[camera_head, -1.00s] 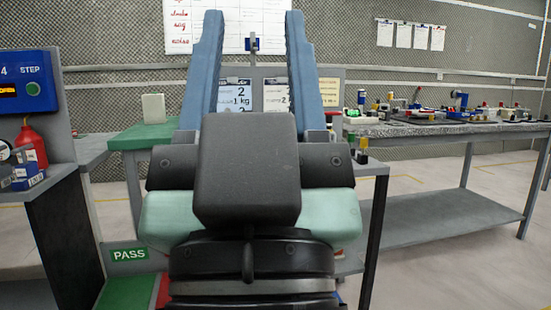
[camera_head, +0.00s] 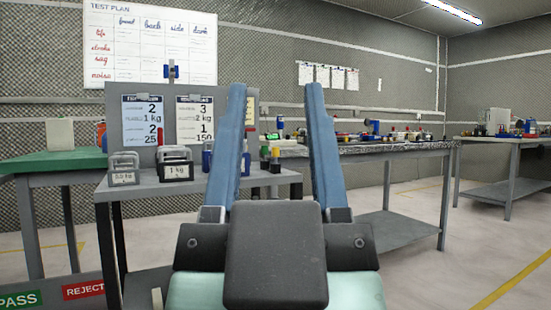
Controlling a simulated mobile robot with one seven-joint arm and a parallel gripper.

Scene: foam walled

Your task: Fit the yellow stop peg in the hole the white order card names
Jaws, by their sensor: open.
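My gripper (camera_head: 276,88) is open and empty, its two long blue fingers pointing up and forward. Between the fingers, farther off, small upright pieces stand at the right end of a grey bench (camera_head: 215,184). One has a yellow top (camera_head: 275,153); it may be the yellow stop peg, but it is too small to be sure. A third card is partly behind my left finger. No hole can be made out.
A green-topped table (camera_head: 50,162) is at left, above PASS and REJECT (camera_head: 83,289) signs. A long cluttered bench (camera_head: 400,147) stands behind right. Floor at right is open.

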